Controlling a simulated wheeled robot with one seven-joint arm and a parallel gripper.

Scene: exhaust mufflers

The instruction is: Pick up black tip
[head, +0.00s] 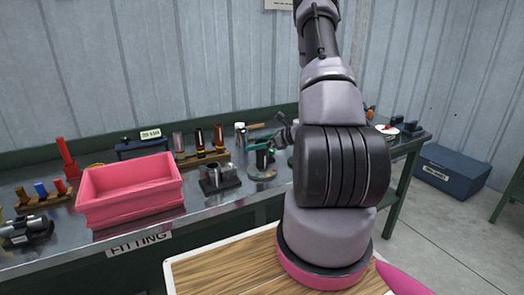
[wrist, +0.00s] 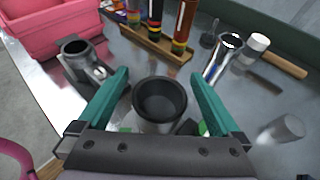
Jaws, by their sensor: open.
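My gripper (wrist: 160,76) is open, with one teal finger on each side of the tip. Small gaps show between the fingers and its rim, and nothing is gripped. The gripper's base hides the tip's lower part. In the head view my gripper (head: 262,148) is small above the bench, left of my arm, and the dark tip there is hard to separate from it.
A pink bin (head: 130,190) stands left on the metal bench. A metal tube holder (wrist: 82,62) stands left of the tip. A rack of coloured tubes (wrist: 150,38) is behind. A blurred grey cylinder (wrist: 281,130) is near.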

